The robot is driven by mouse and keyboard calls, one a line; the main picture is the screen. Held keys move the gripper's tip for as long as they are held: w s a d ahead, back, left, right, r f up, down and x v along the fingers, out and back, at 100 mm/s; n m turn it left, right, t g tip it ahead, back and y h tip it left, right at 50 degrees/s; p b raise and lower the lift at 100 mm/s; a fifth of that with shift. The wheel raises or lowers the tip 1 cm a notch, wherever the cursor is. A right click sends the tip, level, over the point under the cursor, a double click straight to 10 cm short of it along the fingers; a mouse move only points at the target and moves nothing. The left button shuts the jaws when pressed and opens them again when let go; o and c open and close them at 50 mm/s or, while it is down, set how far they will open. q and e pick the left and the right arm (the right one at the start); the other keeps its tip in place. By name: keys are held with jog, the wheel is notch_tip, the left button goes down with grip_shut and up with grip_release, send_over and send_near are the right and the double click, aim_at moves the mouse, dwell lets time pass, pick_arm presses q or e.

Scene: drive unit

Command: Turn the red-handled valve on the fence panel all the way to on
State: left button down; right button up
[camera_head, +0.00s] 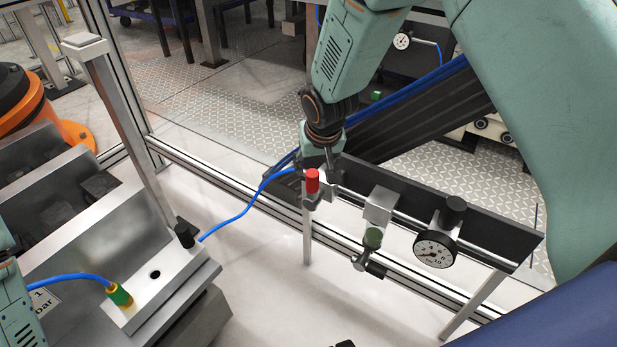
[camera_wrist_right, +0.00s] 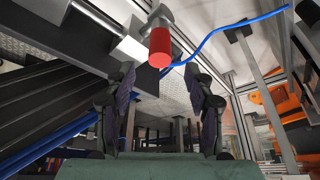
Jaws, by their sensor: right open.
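The red valve handle (camera_head: 312,180) is a small red cylinder at the left end of the black fence panel (camera_head: 490,232). A blue hose meets the valve there. My right gripper (camera_head: 326,168) is just behind and above the handle in the head view, partly hidden by its own wrist. In the right wrist view the gripper (camera_wrist_right: 162,105) is open, with its two dark fingers apart and nothing between them. The red handle (camera_wrist_right: 159,47) shows above the gap between the fingers, apart from both. My left gripper is out of view.
A metal fixture (camera_head: 170,285) with a green-and-gold fitting (camera_head: 119,294) stands at the left. The blue hose (camera_head: 245,208) crosses the white floor area.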

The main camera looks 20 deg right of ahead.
aim_at(313, 175)
jog(key=b+x, duration=0.3)
jog(key=x, duration=0.4)
jog(key=shift+f, duration=0.2)
jog(key=shift+w+f, duration=0.2)
jog(key=shift+f, duration=0.05)
jog(key=shift+r, duration=0.1)
jog(key=shift+c, duration=0.3)
jog(key=shift+c, duration=0.8)
grip_shut()
